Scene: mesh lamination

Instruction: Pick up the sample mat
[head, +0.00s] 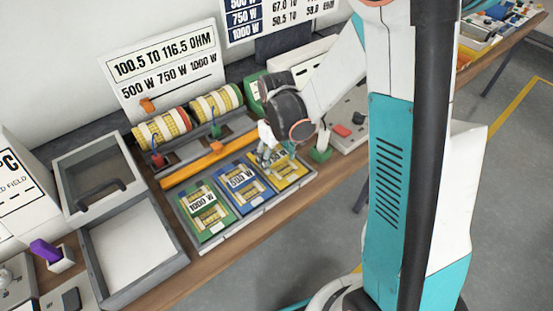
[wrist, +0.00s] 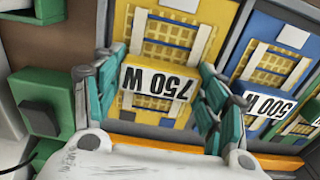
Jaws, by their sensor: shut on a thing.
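Three sample mats lie side by side in a grey tray (head: 224,238): a green one marked 1000 W (head: 218,223), a blue one marked 500 W (head: 254,198), and a yellow one (head: 296,179) at the right end. In the wrist view the yellow mat (wrist: 170,48) reads 750 W on its raised white-and-yellow block. My gripper (wrist: 155,82) has its teal fingers on both sides of that block, shut on it. In the head view my gripper (head: 275,157) partly covers the yellow mat. The mat appears still in its tray slot; any lift cannot be told.
An orange bar (head: 208,163) and two yellow mesh rolls (head: 162,128) stand behind the tray. A grey lidded box (head: 130,245) is open on the left. A green block (head: 320,150) stands close right of my gripper. Signs lean at the back.

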